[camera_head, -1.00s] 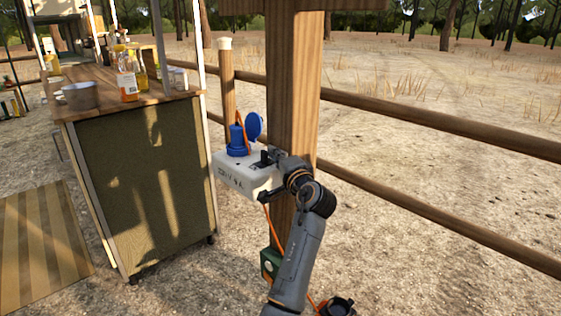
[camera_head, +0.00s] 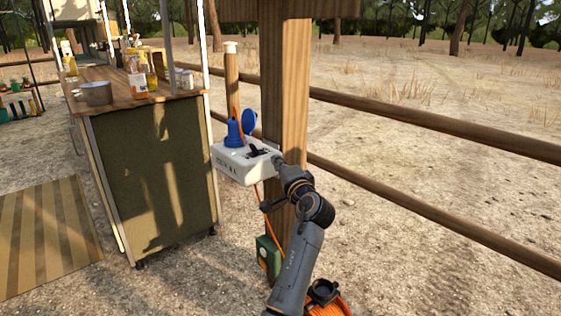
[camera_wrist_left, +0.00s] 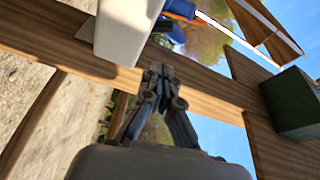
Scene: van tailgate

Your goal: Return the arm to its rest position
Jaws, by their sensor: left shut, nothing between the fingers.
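My left arm rises from the bottom of the head view. Its gripper (camera_head: 278,159) is shut and empty, close to the right side of a white box (camera_head: 232,170) mounted by the wooden post. In the left wrist view the closed fingers (camera_wrist_left: 158,72) point up, and the white box (camera_wrist_left: 122,30) is just beyond them to the left. A blue plug (camera_head: 234,132) with an orange cable sits upright on the box, beside a raised round blue lid (camera_head: 249,121). A dark part (camera_head: 258,150) shows on the box top near the gripper. My right gripper is not in view.
The thick wooden post (camera_head: 285,80) stands right behind the gripper. A green box (camera_head: 268,256) is low on it. Fence rails (camera_head: 440,126) run right. An orange cable reel (camera_head: 328,300) lies by my arm. A counter (camera_head: 150,180) with bottles stands left. Open gravel lies right.

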